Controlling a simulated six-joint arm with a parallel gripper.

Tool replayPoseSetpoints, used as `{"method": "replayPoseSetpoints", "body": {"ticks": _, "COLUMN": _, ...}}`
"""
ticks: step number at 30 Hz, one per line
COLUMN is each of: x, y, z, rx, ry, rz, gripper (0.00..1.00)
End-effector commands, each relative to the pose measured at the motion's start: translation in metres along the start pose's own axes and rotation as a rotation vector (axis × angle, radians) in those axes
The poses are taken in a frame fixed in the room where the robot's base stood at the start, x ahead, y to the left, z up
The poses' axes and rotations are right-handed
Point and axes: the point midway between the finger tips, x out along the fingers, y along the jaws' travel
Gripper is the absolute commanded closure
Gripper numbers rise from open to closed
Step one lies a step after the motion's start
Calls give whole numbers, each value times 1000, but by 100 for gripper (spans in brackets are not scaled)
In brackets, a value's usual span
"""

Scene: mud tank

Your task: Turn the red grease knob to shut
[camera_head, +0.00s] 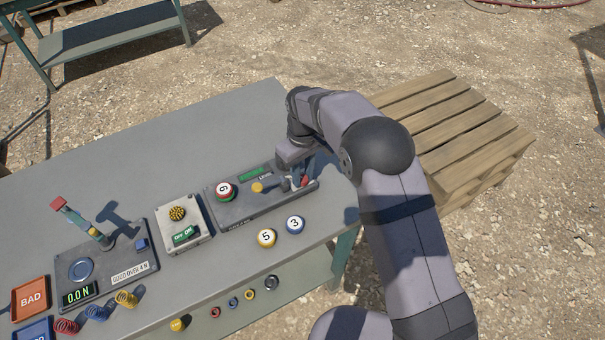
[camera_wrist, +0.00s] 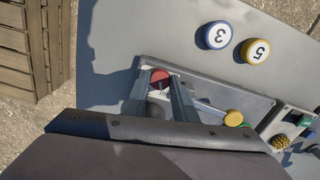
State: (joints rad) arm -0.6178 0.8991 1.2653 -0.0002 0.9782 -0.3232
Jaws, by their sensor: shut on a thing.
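The red grease knob (camera_head: 304,181) is at the right end of a grey panel (camera_head: 235,219) on the table. In the wrist view the knob (camera_wrist: 159,77) is a small red disc at the fingertips, with a pale mark near its edge. My gripper (camera_head: 297,183) reaches down over that end of the panel. In the wrist view my gripper (camera_wrist: 162,88) has one finger on either side of the knob and is shut on it. The fingers and their shadow hide part of the knob's surroundings, and I cannot read its setting.
An off/on switch box (camera_head: 185,220) stands left. A wooden pallet (camera_head: 480,150) is beyond the table.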

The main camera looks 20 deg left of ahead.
Motion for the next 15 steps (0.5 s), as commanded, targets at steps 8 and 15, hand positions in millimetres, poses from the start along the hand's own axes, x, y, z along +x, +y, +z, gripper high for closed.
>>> {"method": "replayPoseSetpoints", "body": {"ticks": 8, "x": -2, "y": 0, "z": -2, "rx": -75, "ry": 5, "rz": 1, "gripper": 97}}
{"method": "replayPoseSetpoints", "body": {"ticks": 15, "x": -2, "y": 0, "z": -2, "rx": -85, "ry": 5, "rz": 2, "gripper": 97}}
